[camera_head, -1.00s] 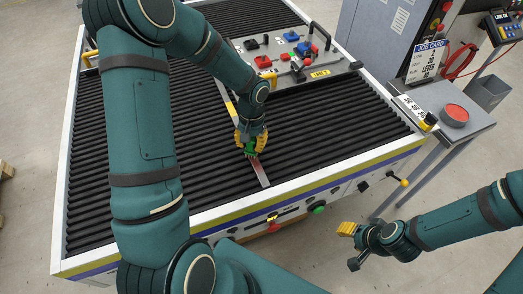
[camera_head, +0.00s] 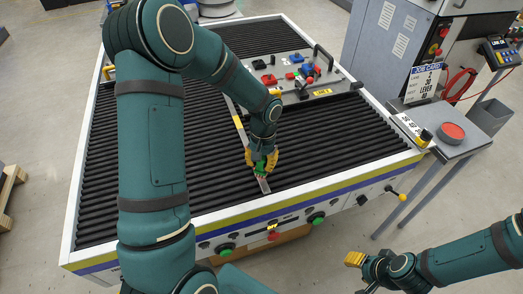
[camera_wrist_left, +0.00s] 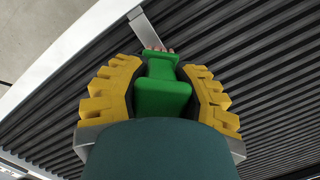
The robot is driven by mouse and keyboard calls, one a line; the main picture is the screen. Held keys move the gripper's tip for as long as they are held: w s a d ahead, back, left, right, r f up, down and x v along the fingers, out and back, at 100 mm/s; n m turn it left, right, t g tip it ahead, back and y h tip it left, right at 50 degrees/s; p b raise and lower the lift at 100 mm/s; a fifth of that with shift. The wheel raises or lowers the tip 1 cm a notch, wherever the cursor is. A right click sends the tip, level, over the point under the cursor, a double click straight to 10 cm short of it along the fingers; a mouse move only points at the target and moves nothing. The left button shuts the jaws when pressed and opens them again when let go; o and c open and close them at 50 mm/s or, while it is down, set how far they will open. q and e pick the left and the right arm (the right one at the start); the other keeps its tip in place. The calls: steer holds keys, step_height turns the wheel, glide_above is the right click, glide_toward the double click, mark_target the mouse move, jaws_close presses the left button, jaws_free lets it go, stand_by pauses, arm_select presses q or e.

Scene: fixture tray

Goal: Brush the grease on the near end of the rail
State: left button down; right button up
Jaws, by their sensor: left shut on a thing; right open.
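My left gripper (camera_head: 262,165) is shut on a green brush (camera_wrist_left: 162,90); its yellow fingers clasp the handle from both sides. The brush's short pinkish bristles (camera_wrist_left: 158,50) point at the grey metal rail (camera_wrist_left: 145,30). In the head view the rail (camera_head: 264,185) runs down the black roller bed, and the brush is over it close to its near end. I cannot tell whether the bristles touch it. No grease can be made out; the gripper and brush cover part of the rail. My right gripper (camera_head: 355,260) is open and empty, off the bed at the lower right.
The roller bed has a white frame (camera_head: 330,187) with buttons and a lever along its front. A grey panel (camera_head: 305,88) with coloured parts lies at the bed's back right. A side table (camera_head: 462,148) with a red button stands at right. Bare rollers lie either side of the rail.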

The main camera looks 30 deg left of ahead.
arm_select(q)
steer(key=shift+w+a+r, duration=0.1)
steer(key=shift+r, duration=0.45)
step_height(320, 180, up, 2)
steer(key=shift+r+p, duration=0.15)
steer(key=shift+p, duration=0.9)
steer(key=shift+r+p, duration=0.6)
steer(key=shift+r, duration=0.4)
steer(key=shift+f, duration=0.1)
